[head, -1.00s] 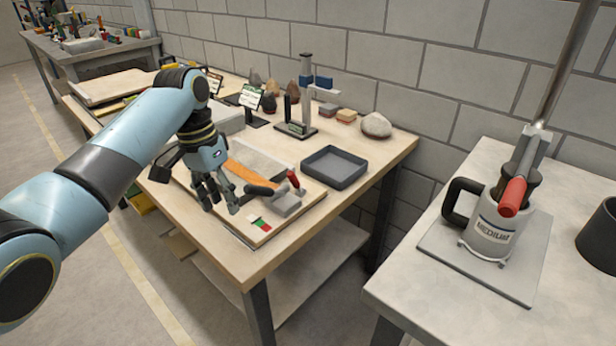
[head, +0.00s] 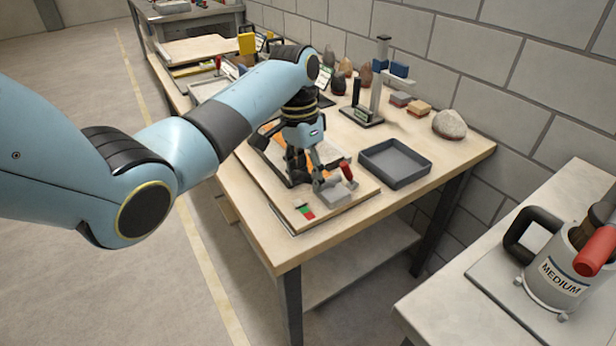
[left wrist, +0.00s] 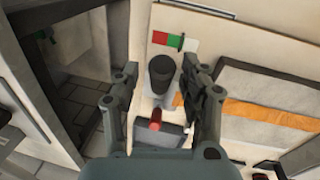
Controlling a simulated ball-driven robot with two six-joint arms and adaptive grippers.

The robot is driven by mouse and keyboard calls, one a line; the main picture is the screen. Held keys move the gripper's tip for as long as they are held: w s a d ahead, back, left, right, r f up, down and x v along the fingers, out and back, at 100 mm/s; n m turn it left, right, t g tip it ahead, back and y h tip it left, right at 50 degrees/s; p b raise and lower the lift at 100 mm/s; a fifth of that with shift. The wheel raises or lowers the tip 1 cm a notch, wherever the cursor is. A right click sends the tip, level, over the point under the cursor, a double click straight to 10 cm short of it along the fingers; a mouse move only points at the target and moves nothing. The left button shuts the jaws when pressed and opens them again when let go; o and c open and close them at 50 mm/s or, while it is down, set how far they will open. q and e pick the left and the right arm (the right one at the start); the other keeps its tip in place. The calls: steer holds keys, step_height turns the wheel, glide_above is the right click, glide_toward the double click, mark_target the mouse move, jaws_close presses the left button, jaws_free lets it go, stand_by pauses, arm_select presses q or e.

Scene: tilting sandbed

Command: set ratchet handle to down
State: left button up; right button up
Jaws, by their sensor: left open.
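The ratchet is a grey block (head: 336,193) with a red knob (head: 347,172), at the near end of a board on the wooden bench. Its black handle (left wrist: 161,72) shows in the left wrist view, end on, with the red knob (left wrist: 155,119) below it. In the head view my gripper hides most of the handle. My left gripper (head: 306,183) is open, low over the board beside the block. In the left wrist view its fingers (left wrist: 163,82) stand either side of the handle, the right one closer. Contact cannot be told. My right gripper is not in view.
A red, green and white strip (head: 305,211) lies near the block. A dark grey tray (head: 395,177) sits right of it. A post stand (head: 378,85) and a pale stone (head: 449,124) are farther back. A mug marked MEDIUM (head: 560,268) stands on the right-hand table.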

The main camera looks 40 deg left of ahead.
arm_select(q)
steer(key=shift+w+f, duration=0.1)
steer(key=shift+f, duration=0.15)
steer(key=shift+c, duration=0.3)
steer(key=c, duration=0.5)
jaws_close()
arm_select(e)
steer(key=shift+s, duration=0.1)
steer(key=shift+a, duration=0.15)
